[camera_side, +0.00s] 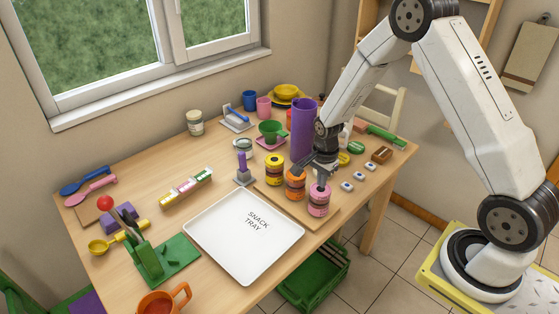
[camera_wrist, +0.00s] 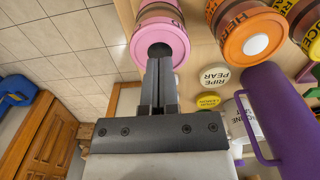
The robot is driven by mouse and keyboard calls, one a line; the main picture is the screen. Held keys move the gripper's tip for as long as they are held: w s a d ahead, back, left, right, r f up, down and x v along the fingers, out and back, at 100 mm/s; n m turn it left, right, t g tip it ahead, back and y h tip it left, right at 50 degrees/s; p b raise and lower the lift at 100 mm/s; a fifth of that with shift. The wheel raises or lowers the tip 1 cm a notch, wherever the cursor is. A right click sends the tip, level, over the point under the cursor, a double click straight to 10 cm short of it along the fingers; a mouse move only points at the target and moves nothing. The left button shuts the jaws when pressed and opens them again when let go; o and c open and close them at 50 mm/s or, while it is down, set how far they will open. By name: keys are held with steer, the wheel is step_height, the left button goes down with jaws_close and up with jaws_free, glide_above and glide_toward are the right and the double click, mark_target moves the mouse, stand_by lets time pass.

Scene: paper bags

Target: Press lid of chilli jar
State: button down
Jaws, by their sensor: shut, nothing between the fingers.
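Three jars stand in a row on a wooden board: a yellow jar (camera_side: 274,170), an orange jar (camera_side: 295,190) and a pink jar (camera_side: 318,206). I cannot read which one is labelled chilli. My gripper (camera_side: 320,181) is shut and empty, pointing down at the pink jar's lid. In the wrist view the fingertips (camera_wrist: 160,60) overlap the pink lid (camera_wrist: 143,50), close to its dark centre spot. Whether they touch is unclear. The orange lid (camera_wrist: 256,44) has a white centre disc and partly readable lettering. The yellow jar (camera_wrist: 312,40) is cut off.
A purple bottle (camera_side: 302,128) stands behind the jars. A white snack tray (camera_side: 225,255) lies to the left. Round labelled discs (camera_wrist: 215,77) lie near the jars. A green crate (camera_side: 312,275) is below the table.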

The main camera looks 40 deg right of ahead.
steer(key=shift+f, duration=0.65)
stand_by(0.6)
steer(key=shift+r, duration=0.1)
steer(key=shift+r, duration=2.95)
step_height(320, 180, up, 8)
steer(key=shift+f, duration=0.1)
steer(key=s+a+n+t, duration=0.2)
steer(key=s+a+n, duration=0.7)
steer(key=s+n, duration=0.4)
steer(key=n, duration=0.5)
steer(key=shift+r+t, duration=0.3)
steer(key=shift+r, duration=0.1)
